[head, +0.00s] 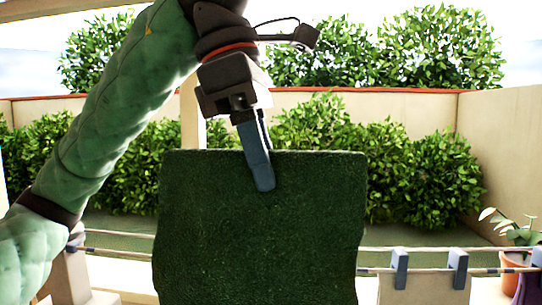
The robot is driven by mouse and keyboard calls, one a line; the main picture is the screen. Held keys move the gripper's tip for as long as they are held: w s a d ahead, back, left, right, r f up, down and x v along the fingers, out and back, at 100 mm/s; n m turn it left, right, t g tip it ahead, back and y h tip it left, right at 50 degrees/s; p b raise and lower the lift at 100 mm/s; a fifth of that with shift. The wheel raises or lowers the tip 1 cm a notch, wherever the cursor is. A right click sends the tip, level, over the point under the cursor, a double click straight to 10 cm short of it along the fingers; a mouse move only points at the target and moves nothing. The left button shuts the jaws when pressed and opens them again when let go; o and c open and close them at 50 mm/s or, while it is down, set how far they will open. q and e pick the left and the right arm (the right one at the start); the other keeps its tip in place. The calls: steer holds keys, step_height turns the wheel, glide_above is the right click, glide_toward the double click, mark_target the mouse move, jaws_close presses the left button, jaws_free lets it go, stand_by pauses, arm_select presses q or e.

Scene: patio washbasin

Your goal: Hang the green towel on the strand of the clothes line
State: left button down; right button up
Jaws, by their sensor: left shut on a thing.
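The dark green towel (260,235) hangs flat and upright in the middle of the head view. The clothes line (120,250) runs across low in the view, with two thin strands at left and at right. The towel hides the middle of the line, so I cannot tell whether it touches it. The towel's lower end is out of the frame. My right gripper is not in view.
Blue-grey clothespins (400,268) hold pale cloth (425,288) on the line at right. A potted plant (513,270) stands at the far right. A light post (192,112) rises behind the towel. Bushes and a beige wall (400,105) close off the back.

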arm_select(q)
steer(key=shift+s+r, duration=0.2)
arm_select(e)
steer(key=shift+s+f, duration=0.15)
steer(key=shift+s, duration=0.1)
